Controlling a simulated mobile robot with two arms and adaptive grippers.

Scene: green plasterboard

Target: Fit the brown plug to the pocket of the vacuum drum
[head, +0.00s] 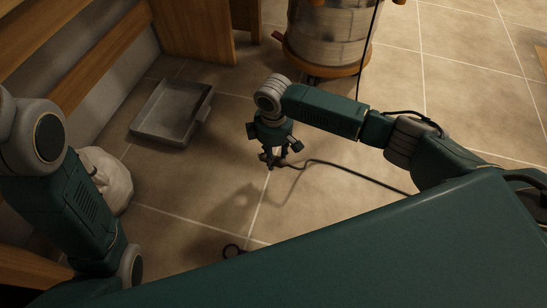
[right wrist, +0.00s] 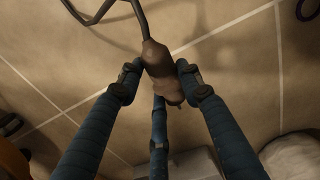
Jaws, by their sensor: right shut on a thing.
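The brown plug (right wrist: 158,65) is held between the fingertips of my right gripper (right wrist: 159,82), with its dark cable leaving at the top in the right wrist view. In the head view my right gripper (head: 273,158) hangs above the tiled floor, and the plug is a small brown shape at its fingertips. The vacuum drum (head: 325,38), grey with an orange-brown base ring, stands at the top centre, behind and right of the gripper and apart from it. I cannot make out its pocket. My left arm shows at the left, but its gripper is out of sight.
A grey metal tray (head: 146,128) lies on the floor at the left, with a pale sack (head: 108,178) nearer. Wooden furniture (head: 195,28) stands at the top left. The plug's cable (head: 350,172) runs right. Floor around the gripper is clear.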

